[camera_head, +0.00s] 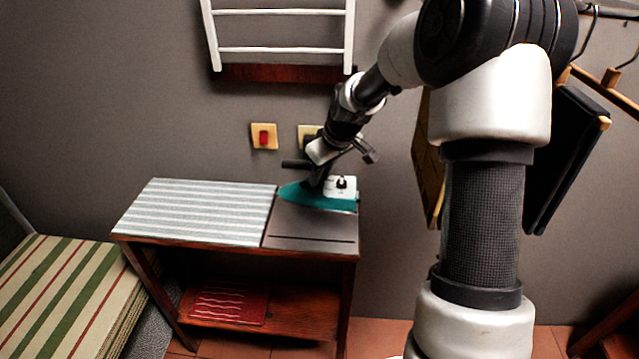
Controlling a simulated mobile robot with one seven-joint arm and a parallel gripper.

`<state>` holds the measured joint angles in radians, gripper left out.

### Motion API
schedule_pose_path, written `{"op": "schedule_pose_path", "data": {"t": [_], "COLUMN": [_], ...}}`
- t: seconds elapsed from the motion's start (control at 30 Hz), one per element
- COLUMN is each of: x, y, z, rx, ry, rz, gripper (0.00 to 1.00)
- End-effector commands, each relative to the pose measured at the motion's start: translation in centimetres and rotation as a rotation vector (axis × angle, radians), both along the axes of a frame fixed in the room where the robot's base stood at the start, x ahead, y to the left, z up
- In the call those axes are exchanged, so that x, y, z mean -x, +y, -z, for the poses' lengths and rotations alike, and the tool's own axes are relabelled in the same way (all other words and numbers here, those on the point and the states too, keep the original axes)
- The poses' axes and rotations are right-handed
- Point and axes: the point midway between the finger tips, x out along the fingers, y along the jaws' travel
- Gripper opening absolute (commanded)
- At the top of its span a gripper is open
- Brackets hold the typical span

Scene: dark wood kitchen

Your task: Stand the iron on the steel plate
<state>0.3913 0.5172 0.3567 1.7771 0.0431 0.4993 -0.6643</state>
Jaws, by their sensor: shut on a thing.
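The iron (318,196) has a teal body with a white rear part and a dark handle. It is at the back of the grey steel plate (305,231), on the right part of a small wooden table. Its pointed end faces left and its long side runs level. I cannot tell whether it touches the plate or hangs just above it. My gripper (318,178) comes down from the upper right and is shut on the iron's handle. The fingertips are mostly hidden against the dark handle.
A striped cloth (200,212) covers the table's left part. The lower shelf holds a red patterned item (230,302). A wall switch (264,136) and a white rack (282,50) are behind. A striped cushion (62,295) is at left; hangers with dark cloth (566,150) hang at right.

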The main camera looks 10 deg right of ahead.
Motion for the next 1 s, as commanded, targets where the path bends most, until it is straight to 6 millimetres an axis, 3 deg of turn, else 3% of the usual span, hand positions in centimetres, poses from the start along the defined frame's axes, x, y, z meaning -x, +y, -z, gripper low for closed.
{"op": "schedule_pose_path", "data": {"t": [0.1, 0.37, 0.63, 1.0], "x": [-0.2, -0.2, -0.2, -0.2], "y": [0.0, 0.0, 0.1, 0.0], "z": [1.7, 3.3, 6.4, 6.9], "rx": [0.0, 0.001, 0.001, 0.001], "ry": [-0.006, -0.007, -0.006, -0.007], "rz": [0.0, -0.001, -0.001, -0.001], "gripper": [0.0, 0.0, 0.0, 0.0]}}
